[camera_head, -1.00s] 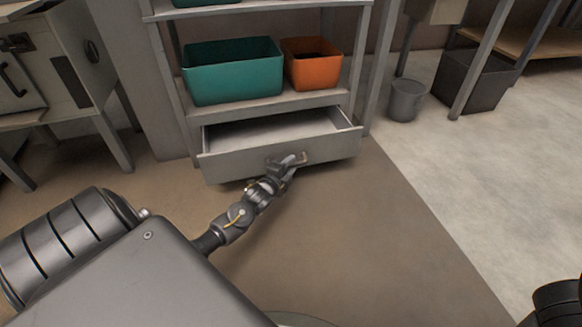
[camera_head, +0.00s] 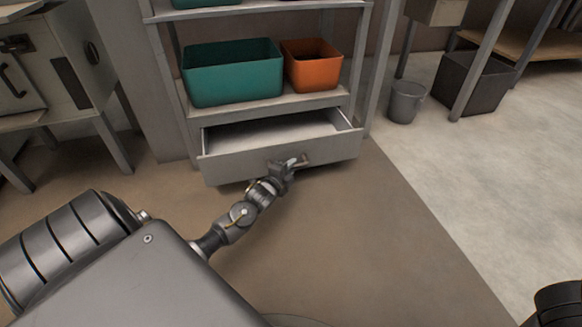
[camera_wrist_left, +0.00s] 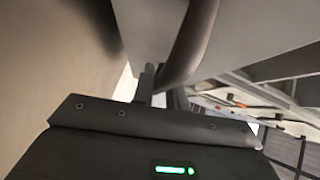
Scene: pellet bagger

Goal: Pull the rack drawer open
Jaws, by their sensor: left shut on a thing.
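The grey rack drawer (camera_head: 240,162) at the bottom of the rack stands partly open, and its empty inside shows. Its handle (camera_head: 304,160) is on the front, right of the middle. My left gripper (camera_head: 290,163) is at the handle and shut on it. In the left wrist view the handle (camera_wrist_left: 190,40) is a dark curved bar running down to the fingers (camera_wrist_left: 160,88), with the drawer front beside it. The fingertips are partly hidden there. My right gripper is not in view; only a dark part of my body shows at the lower right.
The rack shelf (camera_head: 270,104) above the drawer holds a teal bin (camera_head: 232,75) and an orange bin (camera_head: 312,68). A grey bucket (camera_head: 406,102) and a dark bin (camera_head: 472,82) stand to the right. The brown floor in front of the drawer is clear.

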